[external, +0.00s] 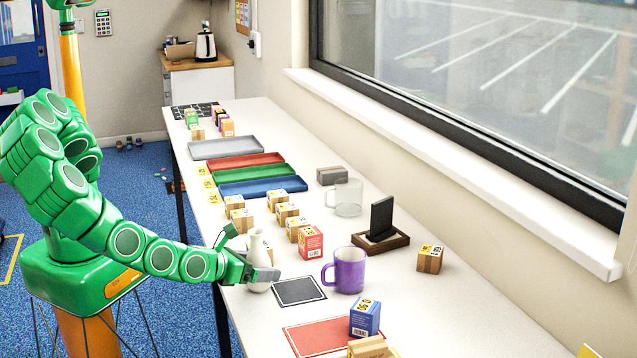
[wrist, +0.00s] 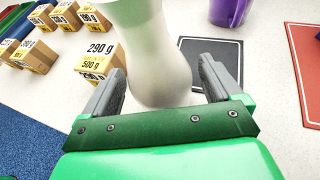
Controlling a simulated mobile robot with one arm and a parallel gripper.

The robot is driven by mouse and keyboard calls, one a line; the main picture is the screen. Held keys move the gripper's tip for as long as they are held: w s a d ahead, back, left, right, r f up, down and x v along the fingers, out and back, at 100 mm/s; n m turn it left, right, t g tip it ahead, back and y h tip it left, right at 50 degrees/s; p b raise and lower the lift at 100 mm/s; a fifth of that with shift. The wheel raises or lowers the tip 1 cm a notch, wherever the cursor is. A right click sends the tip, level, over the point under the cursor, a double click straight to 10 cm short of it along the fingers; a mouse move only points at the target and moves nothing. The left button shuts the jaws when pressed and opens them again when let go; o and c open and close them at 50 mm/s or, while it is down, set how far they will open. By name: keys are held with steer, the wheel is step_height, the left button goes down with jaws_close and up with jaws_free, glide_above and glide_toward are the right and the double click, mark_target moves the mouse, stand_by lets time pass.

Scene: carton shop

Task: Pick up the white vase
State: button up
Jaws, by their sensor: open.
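The white vase (external: 257,252) stands upright on the long white table near its left edge, beside the black mat. My gripper (external: 262,275) is low at the vase, reaching in from the left. In the wrist view the vase (wrist: 160,65) fills the upper middle, its top cut off by the frame. My gripper (wrist: 165,85) is open there, with one grey finger on each side of the vase's lower body. The left finger looks close to the vase, and a gap shows at the right finger. I cannot tell whether either touches.
A purple mug (external: 345,270), a black mat (external: 299,291) and a red box (external: 310,242) stand or lie to the right of the vase. Several small cartons (external: 286,212) are behind it. A blue box (external: 364,318) is on the red mat (external: 318,337) in front.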

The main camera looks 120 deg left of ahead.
steer(key=shift+x, duration=0.9)
steer(key=shift+c, duration=0.2)
steer(key=c, duration=1.1)
steer(key=shift+c, duration=0.2)
steer(key=shift+r, duration=0.2)
